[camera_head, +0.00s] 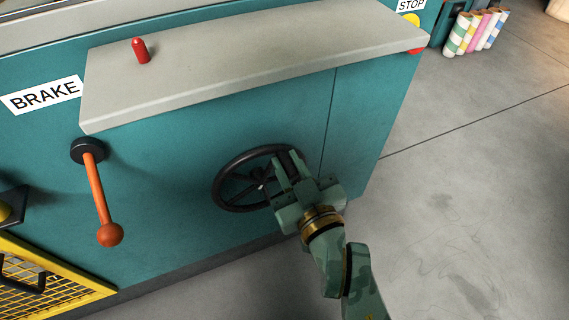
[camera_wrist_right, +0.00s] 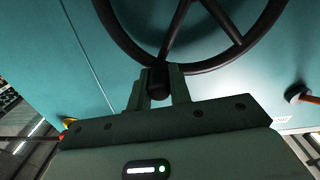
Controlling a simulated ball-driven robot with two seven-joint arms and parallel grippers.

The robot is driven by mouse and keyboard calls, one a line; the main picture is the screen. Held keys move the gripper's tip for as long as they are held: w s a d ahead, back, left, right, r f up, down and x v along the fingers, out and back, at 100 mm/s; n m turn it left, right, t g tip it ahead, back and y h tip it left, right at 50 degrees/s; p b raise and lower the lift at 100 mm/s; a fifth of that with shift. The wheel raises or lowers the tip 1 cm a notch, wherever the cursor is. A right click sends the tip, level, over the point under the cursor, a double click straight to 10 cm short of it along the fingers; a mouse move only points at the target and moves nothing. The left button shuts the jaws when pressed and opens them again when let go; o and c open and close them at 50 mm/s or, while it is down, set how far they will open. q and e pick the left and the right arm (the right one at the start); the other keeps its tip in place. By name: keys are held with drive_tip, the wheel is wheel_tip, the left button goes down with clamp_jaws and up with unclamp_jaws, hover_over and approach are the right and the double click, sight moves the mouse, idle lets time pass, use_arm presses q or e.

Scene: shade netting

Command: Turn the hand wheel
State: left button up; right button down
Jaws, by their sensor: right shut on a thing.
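The black hand wheel (camera_head: 222,184) is mounted on the front of a teal cabinet, with spokes meeting at a central hub. It also fills the top of the right wrist view (camera_wrist_right: 222,66). My right gripper (camera_head: 286,170) is at the right side of the wheel. Its two fingers close around a dark handle or knob (camera_wrist_right: 158,80) at the wheel's rim, between the fingertips in the right wrist view. The part of the rim behind the fingers is hidden in the head view. My left gripper is in neither view.
An orange brake lever (camera_head: 100,200) hangs left of the wheel under a BRAKE label (camera_head: 42,95). A grey shelf (camera_head: 240,65) with a red knob (camera_head: 140,50) juts out above. A yellow mesh frame (camera_head: 50,275) is lower left. Open floor (camera_head: 440,210) lies right.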

drive_tip(key=shift+w+d+f+m, duration=0.15)
drive_tip(key=shift+d+f+m, duration=0.2)
drive_tip(key=shift+m, duration=0.25)
drive_tip(key=c, duration=1.3)
unclamp_jaws()
drive_tip(key=v, duration=0.7)
drive_tip(key=shift+s+r, duration=0.15)
drive_tip(key=shift+s, duration=0.05)
